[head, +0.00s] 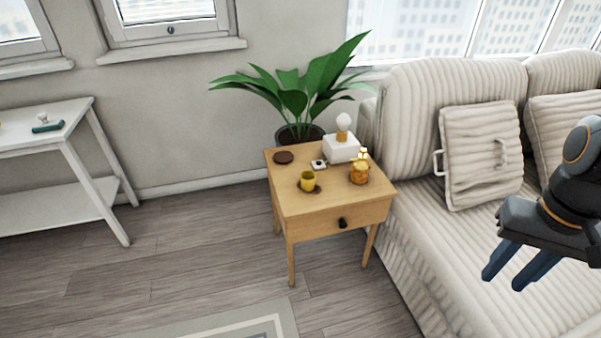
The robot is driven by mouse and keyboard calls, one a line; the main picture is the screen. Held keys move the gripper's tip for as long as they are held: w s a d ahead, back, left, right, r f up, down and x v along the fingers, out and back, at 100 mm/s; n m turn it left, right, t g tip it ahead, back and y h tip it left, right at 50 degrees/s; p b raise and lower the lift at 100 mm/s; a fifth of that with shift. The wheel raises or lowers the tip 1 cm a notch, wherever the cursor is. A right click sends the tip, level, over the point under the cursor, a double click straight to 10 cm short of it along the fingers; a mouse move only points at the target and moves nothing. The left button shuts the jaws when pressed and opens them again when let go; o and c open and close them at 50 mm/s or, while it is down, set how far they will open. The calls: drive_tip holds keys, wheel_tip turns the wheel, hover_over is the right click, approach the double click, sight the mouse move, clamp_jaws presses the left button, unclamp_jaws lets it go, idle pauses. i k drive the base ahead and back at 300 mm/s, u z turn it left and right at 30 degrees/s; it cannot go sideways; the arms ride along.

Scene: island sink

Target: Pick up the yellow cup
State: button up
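A small yellow cup (308,181) stands upright near the left front part of a wooden side table (325,208), on or beside a small dark patch. My gripper (508,282) is at the right edge of the head view, over the couch seat. It points down and to the left, far to the right of the cup and apart from it. Its two fingers show with a narrow gap between them, and I see nothing held there.
The table also holds a dark round coaster (283,157), a small white item (319,165), a white box-shaped lamp (341,148) and an amber jar (359,174). A potted plant (300,133) stands behind. A striped couch (440,245) is right; a white table (60,145) is left.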

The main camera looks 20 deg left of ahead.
sight(308, 178)
drive_tip(key=u, duration=0.6)
drive_tip(key=i, duration=0.8)
drive_tip(key=u, duration=1.05)
drive_tip(key=i, duration=0.2)
drive_tip(key=u, duration=0.2)
